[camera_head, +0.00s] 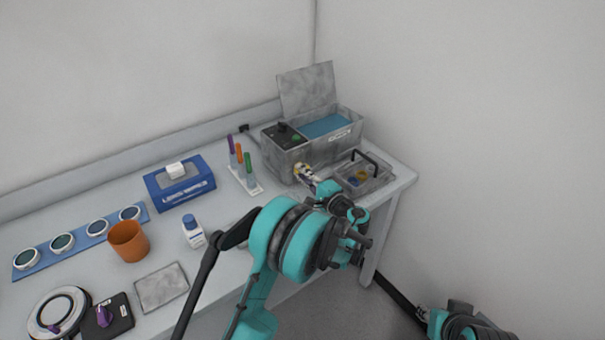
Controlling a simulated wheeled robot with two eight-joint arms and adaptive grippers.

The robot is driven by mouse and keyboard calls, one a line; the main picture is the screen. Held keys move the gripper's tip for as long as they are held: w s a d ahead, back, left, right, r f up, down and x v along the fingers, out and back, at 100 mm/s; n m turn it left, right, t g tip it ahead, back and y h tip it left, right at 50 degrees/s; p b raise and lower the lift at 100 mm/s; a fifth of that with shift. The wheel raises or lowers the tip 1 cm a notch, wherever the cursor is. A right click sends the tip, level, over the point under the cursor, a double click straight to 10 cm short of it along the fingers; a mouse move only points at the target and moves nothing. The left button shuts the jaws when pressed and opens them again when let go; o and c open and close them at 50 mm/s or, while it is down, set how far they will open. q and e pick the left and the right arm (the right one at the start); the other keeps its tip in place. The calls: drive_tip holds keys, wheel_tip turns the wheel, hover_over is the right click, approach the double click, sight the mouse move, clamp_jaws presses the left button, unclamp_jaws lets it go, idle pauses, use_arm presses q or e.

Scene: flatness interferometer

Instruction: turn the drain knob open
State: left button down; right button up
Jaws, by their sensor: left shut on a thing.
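A grey water bath (288,158) stands at the back right of the table, its lid (307,88) raised and blue liquid (325,126) inside. My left gripper (302,171) is at the lower front of the bath. It is shut on what appears to be the drain knob, which is small and mostly hidden by the fingers. How far the knob is turned cannot be made out. My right gripper (422,313) is low at the bottom right, off the table; its jaws are too small to read.
A grey tray with a black handle (369,158) sits right beside my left gripper. A tube rack (249,187), blue box (180,184), white bottle (193,232) and orange cup (128,241) stand to the left. A wall closes off the right.

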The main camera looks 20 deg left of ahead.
use_arm(q)
drive_tip(key=shift+n, duration=0.5)
drive_tip(key=c, duration=1.5)
unclamp_jaws()
drive_tip(key=shift+c, duration=0.2)
drive_tip(key=v, duration=1.2)
drive_tip(key=shift+f, duration=0.1)
